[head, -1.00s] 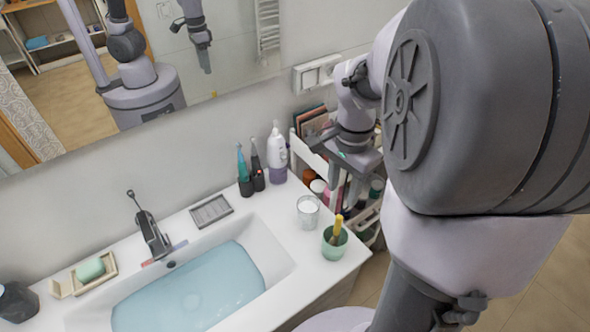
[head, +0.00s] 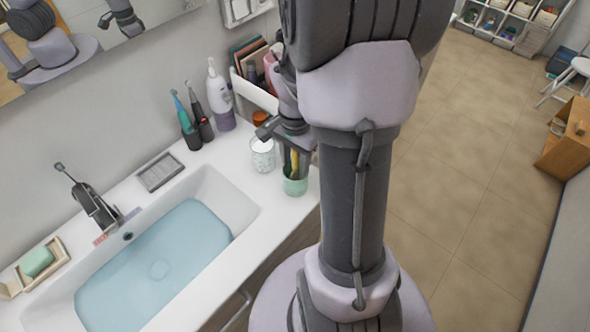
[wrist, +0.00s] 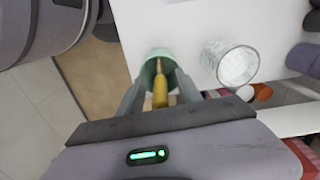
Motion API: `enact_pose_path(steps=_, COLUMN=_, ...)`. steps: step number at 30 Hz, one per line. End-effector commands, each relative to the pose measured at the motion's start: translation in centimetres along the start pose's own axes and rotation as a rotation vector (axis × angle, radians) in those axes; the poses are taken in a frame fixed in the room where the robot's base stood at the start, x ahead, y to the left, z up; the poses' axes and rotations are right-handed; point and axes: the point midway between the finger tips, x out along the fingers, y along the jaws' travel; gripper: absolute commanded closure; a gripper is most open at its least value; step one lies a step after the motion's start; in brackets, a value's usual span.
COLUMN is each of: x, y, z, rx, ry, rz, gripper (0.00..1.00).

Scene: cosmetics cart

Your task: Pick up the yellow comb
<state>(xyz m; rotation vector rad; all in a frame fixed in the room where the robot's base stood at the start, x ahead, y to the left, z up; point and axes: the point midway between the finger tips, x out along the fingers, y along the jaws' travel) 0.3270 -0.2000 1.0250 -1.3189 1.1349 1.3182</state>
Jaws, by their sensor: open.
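The yellow comb (wrist: 160,95) stands in a pale green cup (wrist: 147,70) in the wrist view. Its yellow end points toward my gripper (wrist: 159,88). The two fingers are open, one on each side of the comb, with gaps on both sides. In the head view my gripper (head: 290,158) is above the green cup (head: 295,187) at the counter's right end. The comb (head: 294,163) shows only partly there, behind a finger. The comb's lower part is hidden in the cup.
A clear glass (head: 263,155) stands close beside the cup; it also shows in the wrist view (wrist: 232,65). A pump bottle (head: 220,100) and electric toothbrushes (head: 186,125) stand behind. The sink (head: 150,260) lies left.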

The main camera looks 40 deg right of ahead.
Motion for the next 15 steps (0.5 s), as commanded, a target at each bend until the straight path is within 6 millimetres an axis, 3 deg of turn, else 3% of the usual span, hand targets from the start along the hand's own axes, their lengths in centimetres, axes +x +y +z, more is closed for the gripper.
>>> enact_pose_path(steps=1, x=-0.05, y=-0.01, z=0.00, rx=0.000, ry=0.000, rz=0.000, gripper=0.62)
enact_pose_path(steps=7, x=-0.06, y=-0.01, z=0.00, rx=0.000, ry=0.000, rz=0.000, gripper=1.00)
enact_pose_path(steps=15, x=-0.07, y=-0.01, z=0.00, rx=0.000, ry=0.000, rz=0.000, gripper=1.00)
